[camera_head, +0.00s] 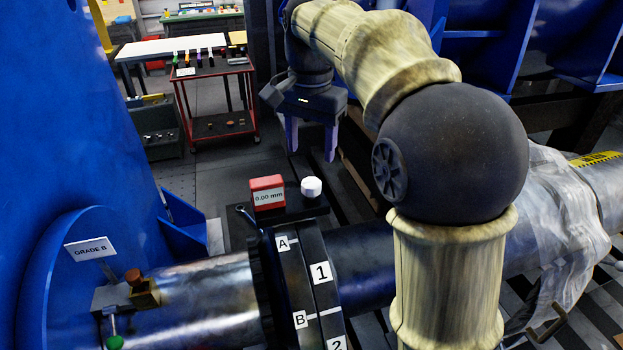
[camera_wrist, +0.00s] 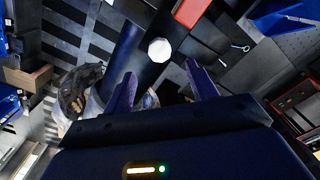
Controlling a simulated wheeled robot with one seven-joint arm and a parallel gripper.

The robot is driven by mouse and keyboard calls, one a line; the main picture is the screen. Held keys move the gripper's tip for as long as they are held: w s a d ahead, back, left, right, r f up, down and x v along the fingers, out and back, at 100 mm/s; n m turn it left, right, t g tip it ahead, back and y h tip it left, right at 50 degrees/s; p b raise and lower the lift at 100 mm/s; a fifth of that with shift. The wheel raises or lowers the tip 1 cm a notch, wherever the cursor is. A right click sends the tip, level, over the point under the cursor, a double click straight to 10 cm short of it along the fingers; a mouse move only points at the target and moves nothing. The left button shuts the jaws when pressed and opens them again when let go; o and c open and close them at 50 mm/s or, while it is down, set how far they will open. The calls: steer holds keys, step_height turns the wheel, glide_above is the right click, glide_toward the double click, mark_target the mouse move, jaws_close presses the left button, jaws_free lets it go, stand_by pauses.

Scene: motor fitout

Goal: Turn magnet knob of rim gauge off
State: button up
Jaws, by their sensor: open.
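The rim gauge is a red box (camera_head: 267,192) reading 0.00 mm, with a white many-sided magnet knob (camera_head: 311,187) to its right on a dark base. It sits at the far side of the dark flange with labels A, B, 1 and 2. My gripper (camera_head: 311,148) is open and empty, fingers pointing down, above the knob in the head view with a gap between. In the wrist view, the knob (camera_wrist: 159,50) shows just beyond and between the fingertips, and the red box (camera_wrist: 190,10) is at the top edge.
The shaft (camera_head: 366,262) runs left to right, with clear plastic sheeting (camera_head: 565,220) at right. A fixture (camera_head: 127,296) with a GRADE B sign stands at left beside a blue wall. A red cart (camera_head: 213,75) and a table stand behind. A small eyed rod (camera_head: 243,212) projects left of the gauge.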

mark_target(312, 182)
step_height(312, 182, down, 8)
steer(key=shift+d+f, duration=0.1)
steer(key=shift+f, duration=0.05)
stand_by(0.3)
steer(key=c, duration=1)
